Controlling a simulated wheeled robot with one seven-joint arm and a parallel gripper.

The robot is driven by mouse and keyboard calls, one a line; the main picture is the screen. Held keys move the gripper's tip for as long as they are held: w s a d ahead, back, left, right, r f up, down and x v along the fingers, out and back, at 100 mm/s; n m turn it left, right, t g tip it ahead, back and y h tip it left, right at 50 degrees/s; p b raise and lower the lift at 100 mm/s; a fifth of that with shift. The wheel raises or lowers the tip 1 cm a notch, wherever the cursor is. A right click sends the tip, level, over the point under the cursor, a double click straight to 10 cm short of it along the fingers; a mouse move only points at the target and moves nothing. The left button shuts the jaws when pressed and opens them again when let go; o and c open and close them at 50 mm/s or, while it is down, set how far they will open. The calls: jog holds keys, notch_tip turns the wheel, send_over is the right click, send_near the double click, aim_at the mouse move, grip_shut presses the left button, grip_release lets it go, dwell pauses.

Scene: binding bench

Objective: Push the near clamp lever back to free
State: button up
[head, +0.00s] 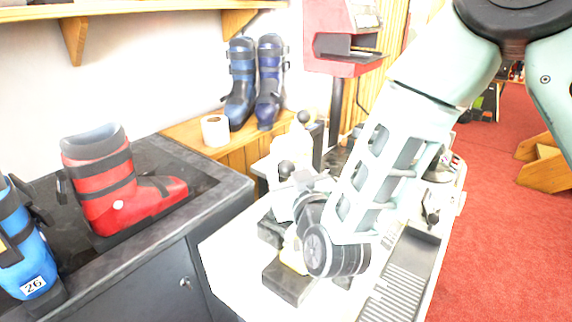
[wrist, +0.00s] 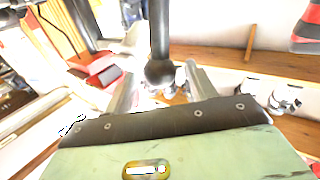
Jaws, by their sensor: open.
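The near clamp lever (head: 286,168) ends in a dark ball knob, which shows just beyond my wrist in the head view. In the wrist view, the dark ball (wrist: 160,73) and its dark rod (wrist: 160,30) appear between my two pale fingers. My gripper (wrist: 163,78) is open around the knob's sides in that view; I cannot tell whether either finger touches it. A second lever with a dark ball knob (head: 303,117) stands farther back in the head view. My wrist hides most of the clamp base and the near lever's lower part.
A red boot (head: 115,190) and a blue boot labelled 26 (head: 30,250) stand on the dark counter (head: 200,208) at left. Blue boots (head: 240,85) and a white roll (head: 215,130) stand behind. A ridged dark tray (head: 410,268) lies on the white bench at right.

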jog(key=shift+x, duration=1.15)
